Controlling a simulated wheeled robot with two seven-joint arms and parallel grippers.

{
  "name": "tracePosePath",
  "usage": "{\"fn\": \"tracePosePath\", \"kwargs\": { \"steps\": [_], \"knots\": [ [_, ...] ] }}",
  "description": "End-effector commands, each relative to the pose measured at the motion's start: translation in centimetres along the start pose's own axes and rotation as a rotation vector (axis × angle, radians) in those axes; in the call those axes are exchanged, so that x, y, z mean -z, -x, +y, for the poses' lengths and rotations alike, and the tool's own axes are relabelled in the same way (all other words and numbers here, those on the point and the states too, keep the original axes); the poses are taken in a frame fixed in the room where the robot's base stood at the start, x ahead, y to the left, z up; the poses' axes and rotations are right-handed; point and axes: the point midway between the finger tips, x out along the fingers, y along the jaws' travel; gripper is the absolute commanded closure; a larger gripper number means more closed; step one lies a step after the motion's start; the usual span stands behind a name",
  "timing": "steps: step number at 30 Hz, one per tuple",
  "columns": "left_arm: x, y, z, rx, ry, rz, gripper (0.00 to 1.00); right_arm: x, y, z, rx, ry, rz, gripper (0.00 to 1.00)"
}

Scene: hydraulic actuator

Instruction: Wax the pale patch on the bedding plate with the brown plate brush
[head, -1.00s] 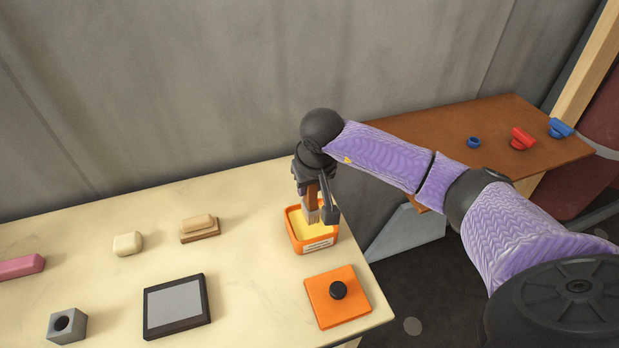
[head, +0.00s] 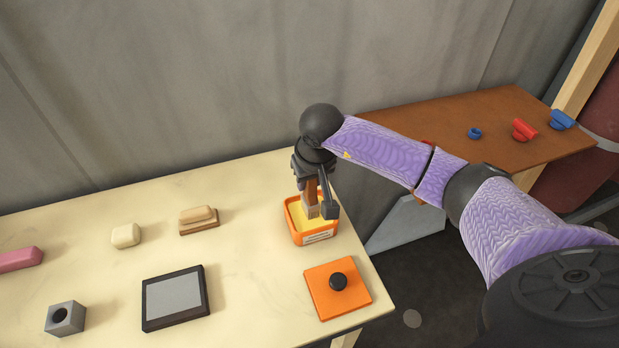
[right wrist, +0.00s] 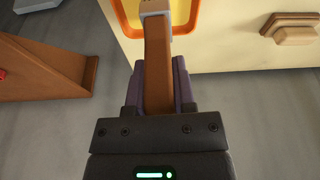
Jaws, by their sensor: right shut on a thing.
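My right gripper (head: 318,190) is shut on the brown handle of the plate brush (right wrist: 158,65). The brush (head: 311,188) points down, its pale lower end over or in the yellow wax of an orange tub (head: 318,238); I cannot tell whether it touches the wax. In the right wrist view the brush's grey collar is at the top edge, in front of the orange tub rim (right wrist: 190,30). The bedding plate (head: 207,290), a dark-framed slab with a pale grey patch (head: 175,297), lies flat to the left of the tub. My left gripper is out of view.
An orange lid with a black knob (head: 320,298) lies in front of the tub. A wooden block brush (head: 198,226), cream block (head: 125,236), pink bar (head: 18,260) and grey holed block (head: 65,318) stand on the table. A brown side table (head: 450,125) holds blue and red parts.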

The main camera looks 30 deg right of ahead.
Motion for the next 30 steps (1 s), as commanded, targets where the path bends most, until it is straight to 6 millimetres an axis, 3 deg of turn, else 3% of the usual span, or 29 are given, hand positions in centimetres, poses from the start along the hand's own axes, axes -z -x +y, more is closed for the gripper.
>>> {"fn": "tracePosePath", "kwargs": {
  "steps": [11, 30],
  "knots": [
    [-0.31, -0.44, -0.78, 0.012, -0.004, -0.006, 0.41, -0.12, -0.48, 0.0, 0.0, 0.0, 0.0, 1.0],
    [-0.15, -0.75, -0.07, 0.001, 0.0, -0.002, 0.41, -0.19, -0.72, 0.0, 0.0, 0.0, 0.0, 1.0]
  ]
}}
